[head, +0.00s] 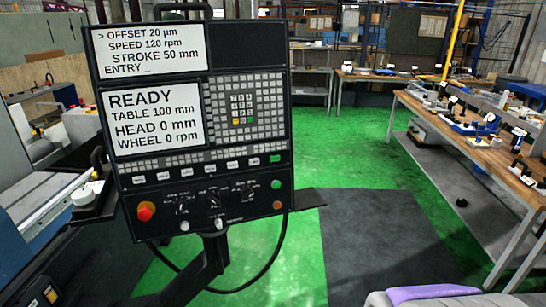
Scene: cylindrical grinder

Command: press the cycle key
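The control panel (195,130) of the grinder stands upright on an arm at the left. Its upper screen (152,48) reads OFFSET 20 µm with a cursor mark beside it, SPEED 120 rpm, STROKE 50 mm and an empty ENTRY line. The lower screen (153,117) reads READY, TABLE 100 mm, HEAD 0 mm, WHEEL 0 rpm. A green key (275,159) ends the row of white keys at the right; its label is too small to read, so I cannot tell if it is the cycle key. My gripper is not in view.
A red emergency knob (146,211), a round green button (276,184) and an orange button (277,205) sit low on the panel. A keypad (243,108) is above. A wooden workbench (440,120) with tools stands right. Green floor and a dark mat (385,240) lie between.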

